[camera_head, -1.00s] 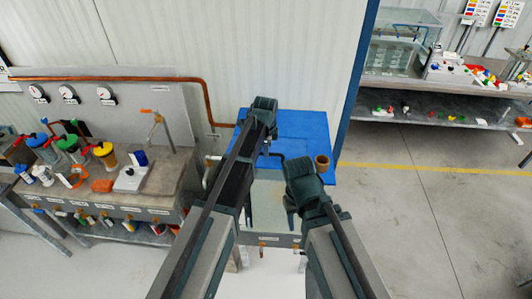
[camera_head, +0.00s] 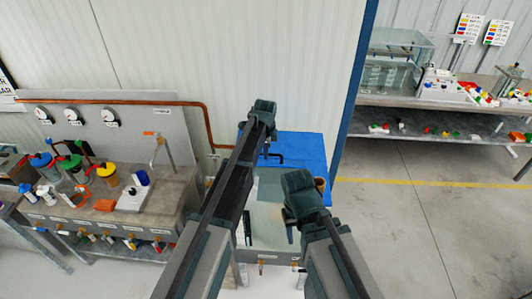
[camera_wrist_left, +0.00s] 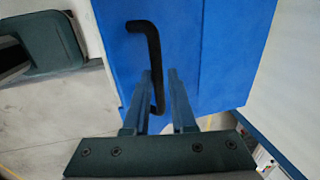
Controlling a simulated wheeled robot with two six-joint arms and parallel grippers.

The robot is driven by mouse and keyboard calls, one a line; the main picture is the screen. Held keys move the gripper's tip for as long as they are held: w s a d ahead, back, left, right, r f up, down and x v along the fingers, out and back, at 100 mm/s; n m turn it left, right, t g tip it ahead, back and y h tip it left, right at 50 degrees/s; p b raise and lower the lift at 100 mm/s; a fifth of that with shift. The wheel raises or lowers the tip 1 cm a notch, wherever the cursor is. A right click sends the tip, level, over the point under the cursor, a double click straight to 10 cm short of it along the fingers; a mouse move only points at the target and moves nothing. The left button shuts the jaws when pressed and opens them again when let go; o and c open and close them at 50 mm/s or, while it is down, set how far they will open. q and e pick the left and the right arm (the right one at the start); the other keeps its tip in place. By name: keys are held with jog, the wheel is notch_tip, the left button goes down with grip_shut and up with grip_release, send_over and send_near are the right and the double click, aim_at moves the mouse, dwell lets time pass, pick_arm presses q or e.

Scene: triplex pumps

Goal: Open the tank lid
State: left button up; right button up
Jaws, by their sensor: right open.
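The blue tank lid (camera_head: 305,148) is at the middle of the head view, with a black handle (camera_wrist_left: 155,50) on it. The left wrist view shows the lid's blue face (camera_wrist_left: 205,45) up close. My left gripper (camera_wrist_left: 160,73) has its two fingers apart, one on each side of the handle bar, with small gaps visible. In the head view my left gripper (camera_head: 263,112) is over the lid, its fingertips hidden. My right gripper (camera_head: 290,228) is in front of the tank's right part, apart from the handle. The pale tank (camera_head: 268,225) shows below the lid's front edge.
A brown pot (camera_head: 320,184) sits by the lid's right edge, partly behind my right gripper. A workbench (camera_head: 165,195) with bottles and gauges stands at left. A copper pipe (camera_head: 205,125) runs above it. Shelves (camera_head: 425,120) stand at back right; the right floor is clear.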

pick_arm(q)
jog(key=o, duration=0.3)
jog(key=shift+w+f, duration=0.2)
jog(key=shift+w, duration=0.2)
jog(key=shift+o, duration=0.2)
jog(key=shift+s+r, duration=0.1)
jog(key=shift+s, duration=0.15)
pick_arm(e)
jog(key=shift+w, duration=0.25)
jog(key=shift+f, duration=0.1)
